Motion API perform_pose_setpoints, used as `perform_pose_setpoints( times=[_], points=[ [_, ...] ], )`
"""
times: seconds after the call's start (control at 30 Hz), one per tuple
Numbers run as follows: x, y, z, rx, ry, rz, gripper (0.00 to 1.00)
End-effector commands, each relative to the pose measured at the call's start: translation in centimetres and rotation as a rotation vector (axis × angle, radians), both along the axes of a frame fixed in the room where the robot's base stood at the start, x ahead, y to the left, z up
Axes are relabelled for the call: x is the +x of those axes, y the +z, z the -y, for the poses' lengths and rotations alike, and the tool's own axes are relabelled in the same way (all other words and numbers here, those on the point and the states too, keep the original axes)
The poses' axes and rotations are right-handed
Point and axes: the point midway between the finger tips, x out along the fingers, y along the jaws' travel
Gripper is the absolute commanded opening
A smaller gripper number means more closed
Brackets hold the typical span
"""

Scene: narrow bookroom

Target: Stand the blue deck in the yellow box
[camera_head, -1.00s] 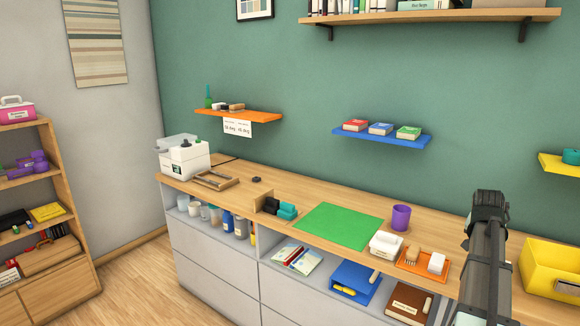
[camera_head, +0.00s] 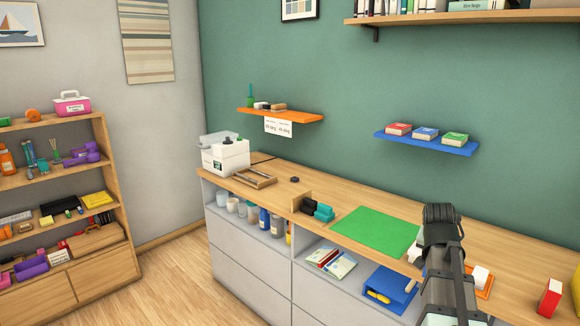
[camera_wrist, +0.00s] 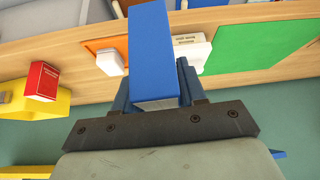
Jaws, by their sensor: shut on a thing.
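In the wrist view the blue deck (camera_wrist: 151,50) is held between the fingers of my gripper (camera_wrist: 155,88), which is shut on it. The deck reaches out from the jaws above the counter. The yellow box (camera_wrist: 14,108) is to the left in the wrist view, apart from the deck. A red deck (camera_wrist: 42,80) stands in front of part of it; it also shows on the counter in the head view (camera_head: 549,298). In the head view my arm hides the gripper and the held deck.
The orange tray (camera_wrist: 93,45), a white container (camera_wrist: 190,47) and a green mat (camera_wrist: 255,45) lie along the counter. A blue wall shelf (camera_head: 407,143) with red, blue and green items is above. The green mat (camera_head: 372,232) is bare in the head view.

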Motion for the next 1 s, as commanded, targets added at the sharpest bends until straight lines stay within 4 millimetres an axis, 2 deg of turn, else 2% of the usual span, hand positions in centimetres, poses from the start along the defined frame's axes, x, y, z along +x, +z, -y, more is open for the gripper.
perform_pose_setpoints(
  times=[0.03, 0.1, 0.6, 0.8, 1.0],
  points=[
    [0.3, 0.0, -1.8, -0.001, 0.027, 0.000, 0.05],
    [0.8, 0.0, -3.9, -0.001, 0.059, 0.001, 0.05],
    [3.4, 0.2, -18.6, 0.000, 0.289, 0.001, 0.05],
    [3.8, 0.3, -23.3, -0.001, 0.361, 0.001, 0.05],
    [3.8, 0.3, -25.8, 0.000, 0.399, 0.001, 0.05]
  ],
)
